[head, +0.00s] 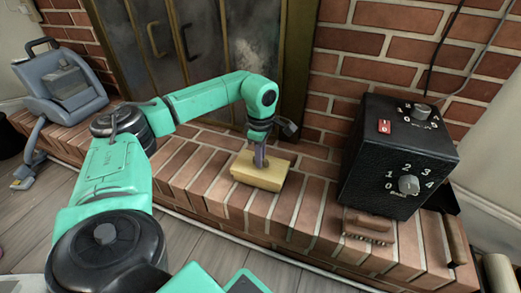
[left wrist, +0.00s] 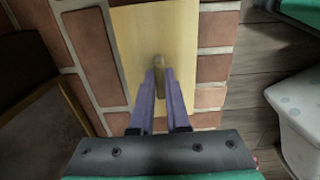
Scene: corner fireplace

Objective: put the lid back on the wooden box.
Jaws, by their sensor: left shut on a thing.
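The pale wooden box (head: 258,184) sits on the brick hearth in front of the fireplace doors. Its flat light wooden lid (head: 274,168) shows at its top, and I see no clear gap between the two. I cannot tell whether the lid rests fully on the box. My left gripper (head: 260,161) points down over the middle of the lid. In the left wrist view its purple fingers (left wrist: 160,92) are shut on the lid's small knob (left wrist: 159,65), with the lid (left wrist: 180,30) spread out beneath. My right gripper is out of view.
A black control box with dials (head: 400,155) stands on the hearth to the right, with a small brown object (head: 368,224) in front. A blue-grey appliance (head: 62,85) stands at the left. The brick hearth (head: 200,180) left of the wooden box is clear.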

